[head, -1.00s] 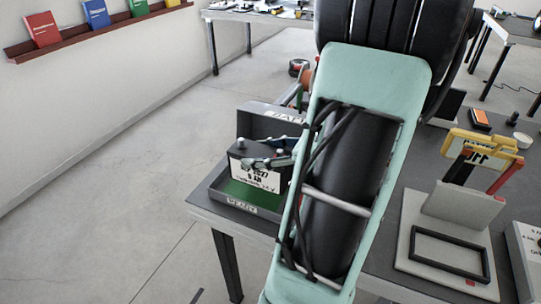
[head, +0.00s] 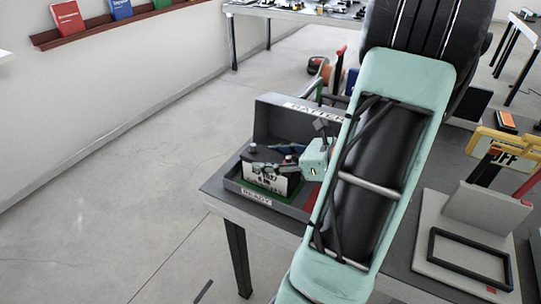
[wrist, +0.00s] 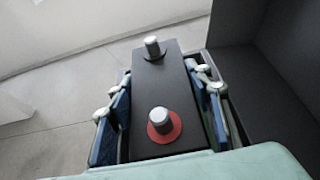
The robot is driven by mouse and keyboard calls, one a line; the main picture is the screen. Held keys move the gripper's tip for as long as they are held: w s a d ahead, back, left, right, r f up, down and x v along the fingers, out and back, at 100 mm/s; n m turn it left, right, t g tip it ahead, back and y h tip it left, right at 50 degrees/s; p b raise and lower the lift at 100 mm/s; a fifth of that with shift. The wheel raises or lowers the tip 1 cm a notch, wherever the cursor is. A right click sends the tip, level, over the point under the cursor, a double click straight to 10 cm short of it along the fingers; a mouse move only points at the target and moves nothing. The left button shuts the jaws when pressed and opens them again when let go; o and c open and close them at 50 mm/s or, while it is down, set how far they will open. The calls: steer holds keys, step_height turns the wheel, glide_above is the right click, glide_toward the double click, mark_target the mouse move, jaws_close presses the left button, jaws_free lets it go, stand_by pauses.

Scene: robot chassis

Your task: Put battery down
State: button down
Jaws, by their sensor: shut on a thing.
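The battery (head: 255,158) is a black block with a white label. In the wrist view its black top (wrist: 164,75) has two silver posts, one ringed in red. My gripper (wrist: 160,108) is shut on the battery, with a blue-padded finger on each long side; the gripper (head: 286,160) also shows in the head view. The battery is upright, low over the green part of the grey tray (head: 292,207), which has a READY sign on its front. I cannot tell whether its underside touches the tray floor.
The tray's tall back panel (head: 275,124) stands behind the battery, with a partly hidden battery sign. My forearm covers the tray's right side. A light grey stand with a black frame (head: 468,253) is at the right. Open floor lies left of the table.

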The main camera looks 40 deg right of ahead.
steer(key=shift+r, duration=0.15)
steer(key=c, duration=1.4)
jaws_free()
steer(key=shift+f, duration=0.25)
steer(key=o, duration=0.4)
steer(key=shift+r, duration=0.1)
steer(key=shift+s+r, duration=0.15)
steer(key=p+v, duration=0.2)
steer(key=v, duration=0.9)
steer(key=shift+s+d, duration=0.2)
steer(key=shift+s, duration=0.15)
